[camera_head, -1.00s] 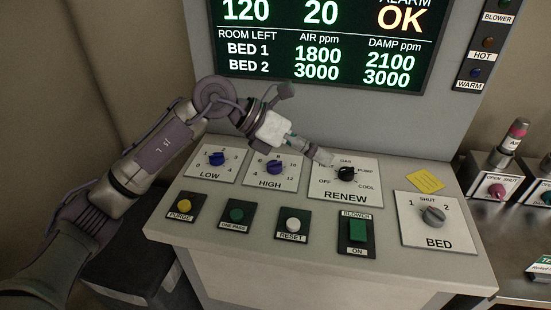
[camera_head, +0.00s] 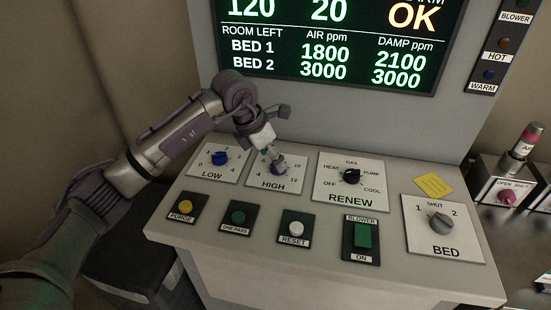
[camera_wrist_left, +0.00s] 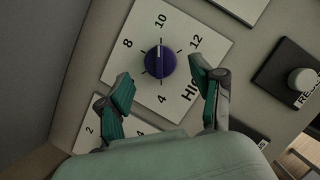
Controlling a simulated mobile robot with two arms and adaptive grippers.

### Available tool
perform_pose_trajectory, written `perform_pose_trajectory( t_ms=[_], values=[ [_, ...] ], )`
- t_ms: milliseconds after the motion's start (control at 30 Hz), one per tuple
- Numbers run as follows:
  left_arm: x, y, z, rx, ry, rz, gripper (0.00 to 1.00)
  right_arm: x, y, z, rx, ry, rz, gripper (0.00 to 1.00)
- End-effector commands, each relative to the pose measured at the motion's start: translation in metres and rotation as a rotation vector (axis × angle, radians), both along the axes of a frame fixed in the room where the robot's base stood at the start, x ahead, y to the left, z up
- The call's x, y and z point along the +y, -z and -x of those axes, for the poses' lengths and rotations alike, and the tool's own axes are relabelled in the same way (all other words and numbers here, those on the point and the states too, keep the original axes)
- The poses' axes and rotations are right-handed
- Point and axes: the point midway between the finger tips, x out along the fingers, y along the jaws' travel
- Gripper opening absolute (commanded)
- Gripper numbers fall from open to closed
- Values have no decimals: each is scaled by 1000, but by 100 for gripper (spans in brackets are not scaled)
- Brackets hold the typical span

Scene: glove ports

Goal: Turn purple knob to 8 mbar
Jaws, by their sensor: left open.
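The purple knob (camera_head: 279,168) sits on the white HIGH plate (camera_head: 262,179), partly covered by my left gripper (camera_head: 274,160) in the head view. In the left wrist view the knob (camera_wrist_left: 160,64) shows whole, with numbers around it. Its white mark points up toward 10. The 8 stands to the left of the 10, the 12 to the right. My left gripper (camera_wrist_left: 160,76) is open, its green fingertips on either side of the knob's lower part. I see no contact with the knob. My right gripper is not in view.
A blue LOW knob (camera_head: 220,158) sits left of HIGH, the black RENEW knob (camera_head: 350,176) to the right. Several buttons, including the white RESET button (camera_head: 295,229), line the panel's front. A grey BED knob (camera_head: 440,223) and a yellow note (camera_head: 434,184) are farther right.

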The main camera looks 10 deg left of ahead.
Motion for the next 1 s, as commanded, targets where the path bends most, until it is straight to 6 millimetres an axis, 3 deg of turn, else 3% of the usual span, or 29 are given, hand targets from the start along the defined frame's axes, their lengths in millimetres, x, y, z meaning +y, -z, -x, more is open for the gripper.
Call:
perform_pose_trajectory(
  t_ms=[200, 567, 900, 1000],
  values=[
    [-7, 23, -6, 1, 0, 0, 66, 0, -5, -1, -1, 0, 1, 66],
    [-8, 27, -8, -1, 1, 0, 66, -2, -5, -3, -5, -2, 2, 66],
    [-8, 27, -8, -1, 1, 0, 10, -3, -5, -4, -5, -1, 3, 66],
    [-8, 27, -8, -1, 0, 1, 6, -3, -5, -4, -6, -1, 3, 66]
  ],
)
